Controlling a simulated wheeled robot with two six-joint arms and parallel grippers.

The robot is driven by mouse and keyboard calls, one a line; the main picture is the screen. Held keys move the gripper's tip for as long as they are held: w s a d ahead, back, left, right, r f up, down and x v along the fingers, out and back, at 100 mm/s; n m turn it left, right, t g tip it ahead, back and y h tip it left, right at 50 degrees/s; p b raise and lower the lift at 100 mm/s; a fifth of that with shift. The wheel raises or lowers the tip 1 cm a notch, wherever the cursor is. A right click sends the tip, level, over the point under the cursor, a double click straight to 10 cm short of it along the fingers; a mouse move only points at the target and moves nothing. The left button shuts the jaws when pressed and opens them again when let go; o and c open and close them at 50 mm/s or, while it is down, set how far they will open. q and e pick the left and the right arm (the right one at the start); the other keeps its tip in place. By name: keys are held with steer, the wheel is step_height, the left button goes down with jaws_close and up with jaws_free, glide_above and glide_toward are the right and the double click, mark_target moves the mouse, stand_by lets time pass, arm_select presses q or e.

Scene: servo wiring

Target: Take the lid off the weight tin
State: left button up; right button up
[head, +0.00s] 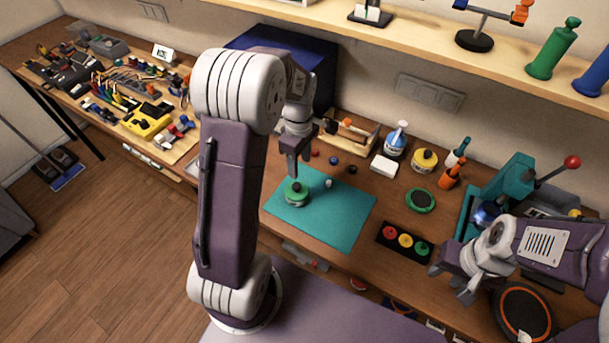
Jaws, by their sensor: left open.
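A small round tin with a green lid (296,190) and a pale band sits on the left part of the teal mat (345,222). Its lid is on. I take it for the weight tin, but its label is too small to read. My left gripper (293,172) is open, pointing down just above the green lid. Whether its fingers touch the lid I cannot tell. A small pale piece (328,183) lies on the mat to the right of the tin. My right gripper (452,284) is open and empty near the bench's front right.
A yellow tin (424,160), a blue-and-white bottle (396,140) and a white block (384,167) stand behind. A black tray with coloured discs (404,241) lies right of the mat. A teal press (510,180) stands further right. The mat's front part is clear.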

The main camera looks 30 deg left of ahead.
mark_target(296, 185)
arm_select(q)
steer(key=f, duration=0.1)
steer(key=s+f, duration=0.1)
steer(key=f, duration=0.1)
steer(key=shift+a+f, duration=0.1)
steer(key=shift+f, duration=0.1)
steer(key=shift+w+f, duration=0.15)
steer(key=shift+a+f, duration=0.1)
steer(key=shift+f, duration=0.2)
steer(key=f, duration=0.2)
steer(key=s+f+p, duration=0.1)
steer(key=shift+a+f, duration=0.15)
steer(key=shift+f, duration=0.25)
steer(key=shift+w+f, duration=0.25)
steer(key=shift+f, duration=0.05)
steer(key=shift+s+r, duration=0.1)
jaws_close()
arm_select(e)
steer(key=shift+s+a+r, duration=0.1)
steer(key=shift+s+r, duration=0.45)
steer(key=shift+r, duration=0.2)
